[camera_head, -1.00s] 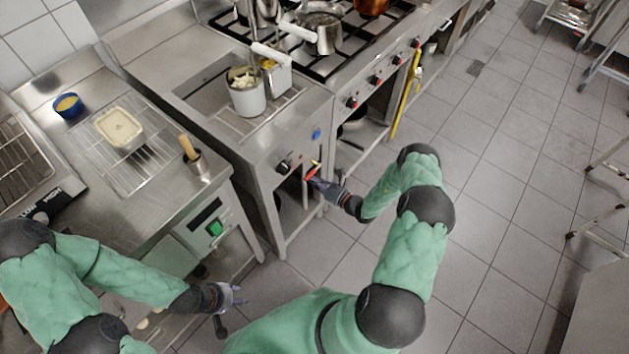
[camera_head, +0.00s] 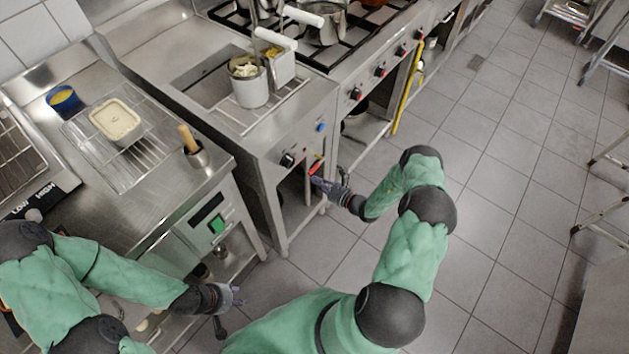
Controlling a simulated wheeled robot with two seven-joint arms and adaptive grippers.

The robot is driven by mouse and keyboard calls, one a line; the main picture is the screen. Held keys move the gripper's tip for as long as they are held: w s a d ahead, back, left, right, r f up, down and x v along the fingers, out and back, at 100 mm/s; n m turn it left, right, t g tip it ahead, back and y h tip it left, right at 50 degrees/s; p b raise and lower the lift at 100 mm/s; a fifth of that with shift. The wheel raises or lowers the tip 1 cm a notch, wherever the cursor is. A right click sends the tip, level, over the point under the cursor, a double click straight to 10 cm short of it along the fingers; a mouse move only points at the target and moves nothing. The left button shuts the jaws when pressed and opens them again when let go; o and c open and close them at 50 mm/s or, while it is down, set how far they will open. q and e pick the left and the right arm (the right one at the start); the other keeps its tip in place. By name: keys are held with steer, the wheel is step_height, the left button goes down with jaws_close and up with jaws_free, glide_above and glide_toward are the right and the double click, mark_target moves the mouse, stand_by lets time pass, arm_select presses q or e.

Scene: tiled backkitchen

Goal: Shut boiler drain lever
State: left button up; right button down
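The boiler drain lever (camera_head: 316,166) is a small red handle on the front of the steel cooking unit (camera_head: 262,150), below a blue knob and right of a black knob. My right gripper (camera_head: 318,181) is at the lever, its fingertips just below the red handle. I cannot tell whether they touch, nor whether the fingers are open or shut. My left gripper (camera_head: 238,294) is low at the left, in front of the counter, away from the lever. Its fingers look apart, with nothing between them.
The stove (camera_head: 372,60) stands behind.

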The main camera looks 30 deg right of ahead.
steer(key=p+v, duration=0.2)
steer(key=v, duration=0.7)
steer(key=shift+s+d+r, duration=0.2)
steer(key=shift+s+r, duration=0.05)
steer(key=shift+r, duration=0.05)
steer(key=s+a+n+g+y, duration=0.3)
steer(key=a+n+g, duration=0.1)
steer(key=a, duration=0.4)
steer(key=s+a+n+g+y, duration=0.2)
steer(key=a+n+g+y, duration=0.15)
steer(key=a, duration=0.55)
steer(key=s+a+n+g+h, duration=0.3)
steer(key=s+n+g+h, duration=0.15)
steer(key=s+n, duration=0.3)
steer(key=s+a+n+g+h, duration=0.3)
steer(key=s+n+g, duration=0.3)
steer(key=s+n, duration=0.15)
steer(key=w+a+r+n+t, duration=0.1)
steer(key=n, duration=0.1)
steer(key=w+a+r+n+t, duration=0.1)
steer(key=w+a+r+n+t+h, duration=0.1)
steer(key=n, duration=0.1)
steer(key=shift+w+r+n, duration=0.1)
steer(key=shift+w+n, duration=0.25)
steer(key=shift+w, duration=0.05)
